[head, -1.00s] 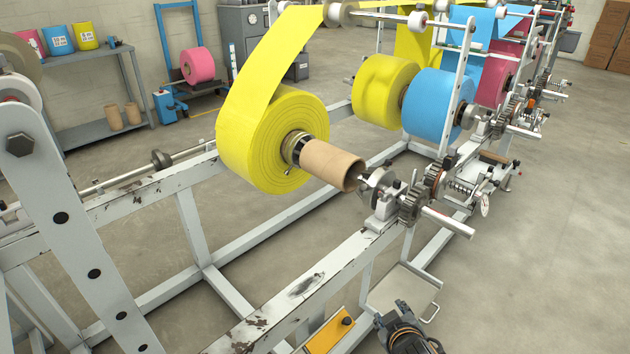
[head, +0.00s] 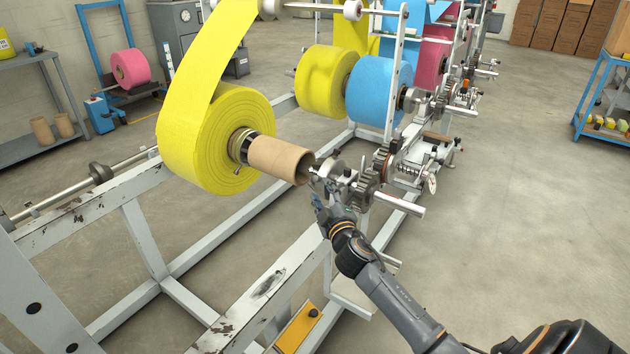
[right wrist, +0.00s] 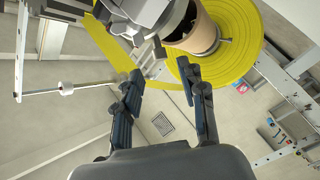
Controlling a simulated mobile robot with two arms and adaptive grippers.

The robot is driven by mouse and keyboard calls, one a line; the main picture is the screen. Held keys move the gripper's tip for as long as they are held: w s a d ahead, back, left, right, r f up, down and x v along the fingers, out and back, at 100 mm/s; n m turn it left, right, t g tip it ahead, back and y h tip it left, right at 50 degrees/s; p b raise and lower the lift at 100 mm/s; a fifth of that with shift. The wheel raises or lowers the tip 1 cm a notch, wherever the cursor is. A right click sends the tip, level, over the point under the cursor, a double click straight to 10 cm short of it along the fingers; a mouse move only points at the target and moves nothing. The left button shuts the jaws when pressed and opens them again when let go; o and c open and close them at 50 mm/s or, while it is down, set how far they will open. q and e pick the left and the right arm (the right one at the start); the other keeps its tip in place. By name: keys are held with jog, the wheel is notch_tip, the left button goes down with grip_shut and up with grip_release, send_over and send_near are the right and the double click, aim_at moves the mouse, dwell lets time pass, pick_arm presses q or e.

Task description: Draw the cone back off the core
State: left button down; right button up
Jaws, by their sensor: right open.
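The tan cardboard core (head: 278,158) sticks out of the yellow roll (head: 215,140), and its right end shows a dark open mouth. The metal cone (head: 328,176) stands at that mouth, on the shaft line. I cannot tell if its tip is inside the core. My right gripper (head: 322,208) is open and empty, just below and in front of the cone, with no clear contact. In the right wrist view, the open fingers (right wrist: 160,72) point toward the core (right wrist: 204,36) and the metal parts beside it. My left gripper is not in view.
A gear (head: 364,192) and a grey handle bar (head: 405,204) sit right of the cone. The white frame rail (head: 265,285) runs below, with an orange-yellow plate (head: 298,328). Blue (head: 380,92) and yellow rolls stand behind. The floor at right is clear.

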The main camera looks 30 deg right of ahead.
aim_at(316, 181)
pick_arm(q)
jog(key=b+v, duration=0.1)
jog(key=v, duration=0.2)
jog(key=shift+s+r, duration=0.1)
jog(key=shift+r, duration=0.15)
pick_arm(e)
jog(key=x, duration=0.7)
jog(key=shift+d, duration=0.1)
grip_shut()
